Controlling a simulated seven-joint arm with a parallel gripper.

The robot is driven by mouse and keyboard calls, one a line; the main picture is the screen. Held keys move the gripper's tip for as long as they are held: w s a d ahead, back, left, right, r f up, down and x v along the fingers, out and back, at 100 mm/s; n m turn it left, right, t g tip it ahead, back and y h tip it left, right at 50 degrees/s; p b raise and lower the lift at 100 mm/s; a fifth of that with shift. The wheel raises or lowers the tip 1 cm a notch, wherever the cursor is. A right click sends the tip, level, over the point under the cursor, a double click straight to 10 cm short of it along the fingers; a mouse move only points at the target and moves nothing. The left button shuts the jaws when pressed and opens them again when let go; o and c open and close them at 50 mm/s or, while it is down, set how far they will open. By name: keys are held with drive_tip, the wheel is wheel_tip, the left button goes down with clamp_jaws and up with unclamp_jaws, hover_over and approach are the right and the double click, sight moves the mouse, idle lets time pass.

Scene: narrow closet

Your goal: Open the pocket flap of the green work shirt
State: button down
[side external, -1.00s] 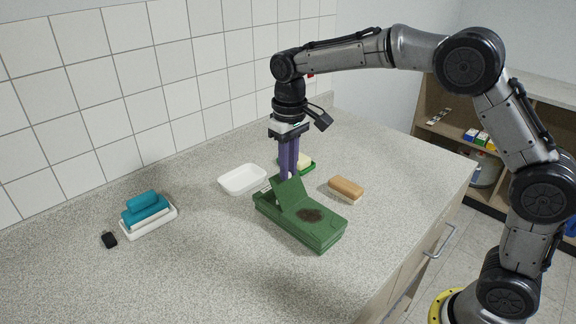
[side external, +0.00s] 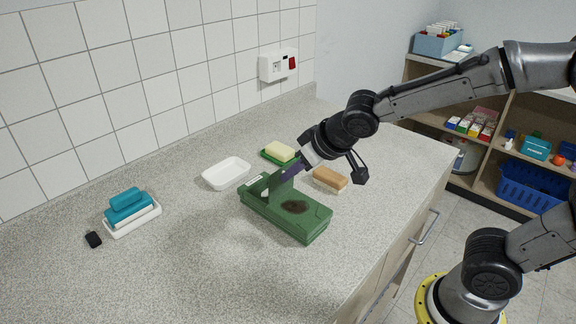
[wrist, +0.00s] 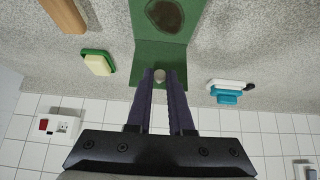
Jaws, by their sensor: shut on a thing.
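The green work shirt (side external: 300,225) lies folded as a flat block on the counter, with a dark brown patch (side external: 295,207) on top. Its pocket flap (side external: 257,189) stands raised at the left end, at a steep angle. My gripper (side external: 279,178) is tilted, coming from the upper right, with its purple fingers shut on the flap. In the wrist view my gripper (wrist: 160,74) has a pale round button (wrist: 159,76) between its fingertips, with the green flap (wrist: 140,64) around it. The fingers hide part of the flap.
An empty white dish (side external: 226,174), a yellow block on a green base (side external: 280,151) and a brown-topped brush or sponge (side external: 330,179) stand close around the shirt. Teal folded items on a white tray (side external: 131,212) are at the left. The front left counter is clear.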

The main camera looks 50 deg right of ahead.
drive_tip(key=shift+s+f+t, duration=0.25)
drive_tip(key=shift+s+t, duration=0.35)
drive_tip(key=shift+t, duration=0.2)
drive_tip(key=shift+s+f, duration=0.1)
drive_tip(key=shift+s, duration=0.05)
drive_tip(key=c, duration=0.8)
unclamp_jaws()
drive_tip(key=shift+s, duration=0.1)
drive_tip(key=v, duration=1.3)
drive_tip(key=shift+s, duration=0.35)
